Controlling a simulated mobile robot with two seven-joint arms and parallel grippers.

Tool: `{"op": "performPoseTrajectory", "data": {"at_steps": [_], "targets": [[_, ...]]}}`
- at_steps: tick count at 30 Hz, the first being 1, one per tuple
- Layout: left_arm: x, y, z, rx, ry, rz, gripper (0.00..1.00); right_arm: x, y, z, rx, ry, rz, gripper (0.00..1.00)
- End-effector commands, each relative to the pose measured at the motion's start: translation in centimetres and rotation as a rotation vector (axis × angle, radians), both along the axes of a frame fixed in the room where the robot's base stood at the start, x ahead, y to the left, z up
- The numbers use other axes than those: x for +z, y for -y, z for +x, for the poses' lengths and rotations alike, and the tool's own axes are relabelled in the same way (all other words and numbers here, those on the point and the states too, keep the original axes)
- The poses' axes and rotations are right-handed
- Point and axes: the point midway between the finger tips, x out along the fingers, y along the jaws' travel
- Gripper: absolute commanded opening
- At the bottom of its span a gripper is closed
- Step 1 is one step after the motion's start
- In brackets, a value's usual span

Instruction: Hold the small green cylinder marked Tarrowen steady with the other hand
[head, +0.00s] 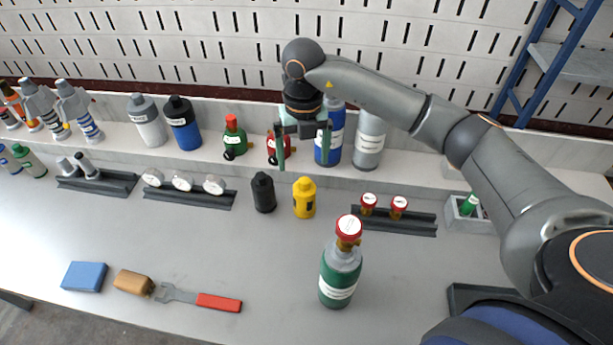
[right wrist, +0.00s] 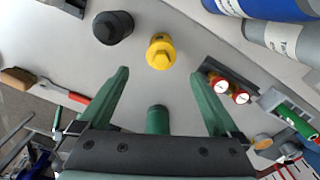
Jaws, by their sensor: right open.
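A green cylinder (head: 341,277) with a white label, grey shoulder and red-rimmed gauge stands upright at the front centre of the bench. A smaller green cylinder with a red top (head: 234,138) stands on the back ledge. Another small green cylinder (head: 469,205) leans in a grey box at the right. No label is readable, so I cannot tell which is Tarrowen. My right gripper (head: 303,155) is open, its fingers pointing down, apart from the front cylinder. In the right wrist view a green rounded piece (right wrist: 157,120) shows between the fingers; I cannot tell what it is. My left gripper is out of view.
A black cylinder (head: 263,193) and a yellow cylinder (head: 304,198) stand mid-bench. A dark rack (head: 410,224) holds two red gauges. Bench around the front cylinder is clear.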

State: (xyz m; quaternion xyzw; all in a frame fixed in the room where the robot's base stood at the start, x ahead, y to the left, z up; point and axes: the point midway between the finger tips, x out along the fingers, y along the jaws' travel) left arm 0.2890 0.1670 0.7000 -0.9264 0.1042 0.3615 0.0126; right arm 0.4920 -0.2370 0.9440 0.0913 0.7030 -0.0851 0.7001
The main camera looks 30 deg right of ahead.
Motion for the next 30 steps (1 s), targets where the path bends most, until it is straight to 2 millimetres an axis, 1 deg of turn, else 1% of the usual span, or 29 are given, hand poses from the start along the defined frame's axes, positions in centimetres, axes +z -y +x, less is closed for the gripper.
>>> {"op": "performPoseTrajectory", "data": {"at_steps": [3,5,8,12,15,23,27,30], "targets": [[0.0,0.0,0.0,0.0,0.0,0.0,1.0,-0.1,0.2,0.0,-0.004,0.0,-0.007,0.98],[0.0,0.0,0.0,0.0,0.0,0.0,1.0,-0.5,0.2,0.0,-0.005,0.0,-0.009,0.98],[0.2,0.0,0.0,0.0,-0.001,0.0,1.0,-2.0,0.2,-0.1,-0.005,-0.003,-0.008,0.98],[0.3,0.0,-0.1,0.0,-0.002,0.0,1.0,-4.7,0.2,-0.1,-0.004,-0.004,-0.008,0.98],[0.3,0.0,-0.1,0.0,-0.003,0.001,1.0,-6.1,0.2,-0.1,-0.005,-0.002,-0.009,0.98],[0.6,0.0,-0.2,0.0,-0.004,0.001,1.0,-8.2,0.0,-0.3,-0.003,-0.002,-0.009,0.98],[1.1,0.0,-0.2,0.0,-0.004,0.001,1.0,-10.3,-0.2,-0.7,-0.003,-0.003,-0.008,0.98],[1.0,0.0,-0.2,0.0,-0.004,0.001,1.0,-11.7,-0.2,-0.6,-0.005,-0.001,-0.008,0.98]]}}
